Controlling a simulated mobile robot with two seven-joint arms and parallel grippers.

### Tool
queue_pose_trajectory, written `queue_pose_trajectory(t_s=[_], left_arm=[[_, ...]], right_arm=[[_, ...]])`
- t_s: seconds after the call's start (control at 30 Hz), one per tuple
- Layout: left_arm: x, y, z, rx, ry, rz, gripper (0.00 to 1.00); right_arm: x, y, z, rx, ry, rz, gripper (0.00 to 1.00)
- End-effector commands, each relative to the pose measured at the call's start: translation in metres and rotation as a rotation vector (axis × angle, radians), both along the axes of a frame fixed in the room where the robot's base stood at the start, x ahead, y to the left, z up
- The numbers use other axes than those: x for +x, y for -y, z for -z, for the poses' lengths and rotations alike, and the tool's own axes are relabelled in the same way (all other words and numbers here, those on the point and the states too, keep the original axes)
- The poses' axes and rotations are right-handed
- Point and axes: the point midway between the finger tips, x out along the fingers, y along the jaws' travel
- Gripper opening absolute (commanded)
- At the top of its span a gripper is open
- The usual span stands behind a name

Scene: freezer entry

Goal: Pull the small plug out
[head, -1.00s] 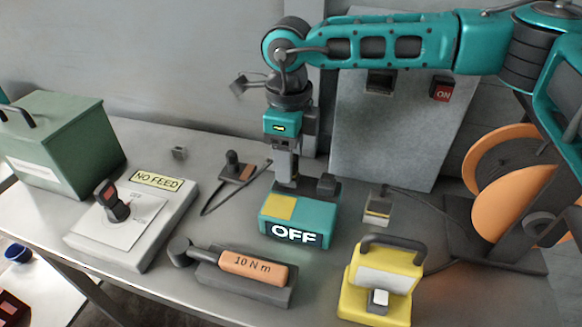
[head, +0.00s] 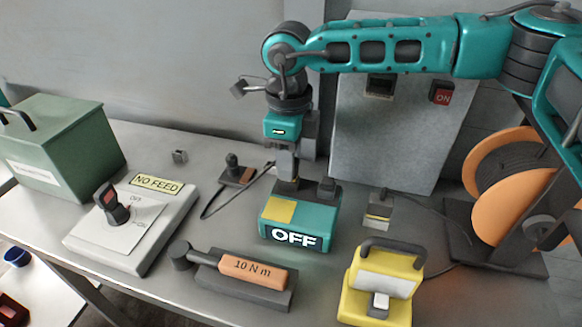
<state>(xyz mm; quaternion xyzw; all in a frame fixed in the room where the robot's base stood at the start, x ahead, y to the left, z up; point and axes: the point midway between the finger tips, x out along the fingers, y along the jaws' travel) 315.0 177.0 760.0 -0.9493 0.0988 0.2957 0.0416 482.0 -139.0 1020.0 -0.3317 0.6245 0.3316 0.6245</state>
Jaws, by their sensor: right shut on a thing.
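A teal box (head: 312,222) with a yellow patch and an "OFF" display stands mid-bench. Two dark pieces rise from its top: a left one (head: 288,186) and a right one (head: 327,188). My right gripper (head: 288,176) points down over the box and is shut on the left dark piece, which looks like the small plug. The jaws hide most of it, and it still appears at the box top. A black plug-like piece (head: 233,162) with a cable stands on a small base to the left. My left gripper is not in view.
A grey switch panel (head: 140,225), a "NO FEED" sign (head: 157,183), an orange-handled "10 N m" tool (head: 252,270) and a yellow device (head: 380,285) surround the box. An orange cable reel (head: 510,190) is at right. A grey upright panel (head: 390,130) stands behind.

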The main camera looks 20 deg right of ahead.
Motion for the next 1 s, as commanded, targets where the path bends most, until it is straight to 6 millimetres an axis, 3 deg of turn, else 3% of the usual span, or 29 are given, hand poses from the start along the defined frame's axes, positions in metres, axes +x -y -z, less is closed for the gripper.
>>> queue_pose_trajectory(t_s=[1.0], left_arm=[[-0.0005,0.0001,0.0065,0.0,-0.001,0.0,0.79]], right_arm=[[-0.0002,0.0001,0.0003,0.0,0.0,0.0,0.0]])
